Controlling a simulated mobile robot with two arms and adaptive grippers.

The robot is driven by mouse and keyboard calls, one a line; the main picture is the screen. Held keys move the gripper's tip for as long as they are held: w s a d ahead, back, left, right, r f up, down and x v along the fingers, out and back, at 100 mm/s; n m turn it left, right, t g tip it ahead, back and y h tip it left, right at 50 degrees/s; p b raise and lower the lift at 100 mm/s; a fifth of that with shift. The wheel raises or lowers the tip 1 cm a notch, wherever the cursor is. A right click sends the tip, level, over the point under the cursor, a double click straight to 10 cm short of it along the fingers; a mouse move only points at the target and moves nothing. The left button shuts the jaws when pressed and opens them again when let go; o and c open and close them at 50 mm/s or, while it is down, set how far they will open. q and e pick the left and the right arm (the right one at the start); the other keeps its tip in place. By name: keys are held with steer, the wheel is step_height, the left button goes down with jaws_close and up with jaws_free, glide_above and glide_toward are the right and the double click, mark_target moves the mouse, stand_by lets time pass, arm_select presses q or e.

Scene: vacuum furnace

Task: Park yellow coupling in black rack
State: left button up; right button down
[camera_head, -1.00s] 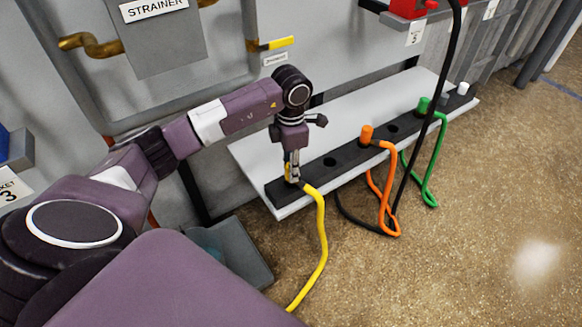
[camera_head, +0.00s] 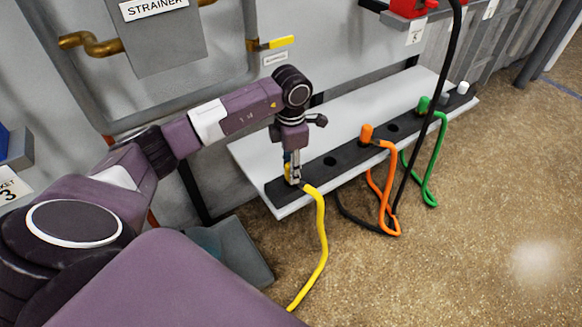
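The yellow coupling (camera_head: 288,172) is at the left end of the black rack (camera_head: 345,163), mostly hidden by my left gripper's fingers. Its yellow hose (camera_head: 322,235) leaves at the fingertips and hangs over the shelf's front edge to the floor. My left gripper (camera_head: 293,178) points down with its fingers around the coupling and appears shut on it. The coupling looks upright, at or just over the rack's left end. Whether it is fully seated in a hole is hidden. My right gripper is not in view.
The rack lies along the front of a white shelf (camera_head: 262,152). An orange coupling (camera_head: 366,133), a green one (camera_head: 423,104) and a white one (camera_head: 462,88) stand in it, with empty holes between. A black hose (camera_head: 428,125) hangs in front. A grey bin (camera_head: 240,252) is below left.

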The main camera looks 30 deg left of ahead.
arm_select(q)
steer(key=shift+o, duration=0.8)
step_height(320, 180, up, 12)
stand_by(0.4)
